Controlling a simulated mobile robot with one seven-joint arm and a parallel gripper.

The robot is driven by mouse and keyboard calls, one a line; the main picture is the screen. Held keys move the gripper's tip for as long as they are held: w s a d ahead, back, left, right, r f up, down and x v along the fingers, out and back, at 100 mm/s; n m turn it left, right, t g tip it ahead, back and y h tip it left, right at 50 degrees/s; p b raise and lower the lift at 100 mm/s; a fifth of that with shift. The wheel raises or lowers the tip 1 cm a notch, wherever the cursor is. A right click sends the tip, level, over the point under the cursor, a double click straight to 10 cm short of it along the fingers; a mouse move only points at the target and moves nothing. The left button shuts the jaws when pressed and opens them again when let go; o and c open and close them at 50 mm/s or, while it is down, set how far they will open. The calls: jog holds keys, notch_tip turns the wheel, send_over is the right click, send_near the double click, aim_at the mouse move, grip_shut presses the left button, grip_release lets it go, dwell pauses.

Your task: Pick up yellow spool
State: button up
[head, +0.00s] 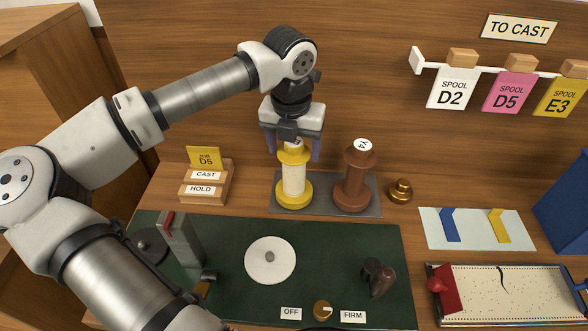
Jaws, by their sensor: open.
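The yellow spool (293,180) stands upright on a dark grey plate (325,203) on the wooden bench. It has yellow end flanges and a pale cream middle. My gripper (292,152) points down over its top, open, with one finger on each side of the upper flange. The wrist hides part of the spool's top. I cannot tell whether the fingers touch it. A brown spool (355,178) with a white label on top stands just right of it on the same plate.
A wooden holder (207,184) with a yellow D5 card stands left. A brass weight (400,191) sits right of the plate. In front is a green mat (330,252) with a white disc (270,260). Hanging tags, including a white D2 tag (454,88), are at upper right.

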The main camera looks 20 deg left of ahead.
jog(key=shift+f, duration=0.5)
jog(key=shift+w, duration=0.1)
jog(key=c, duration=1.1)
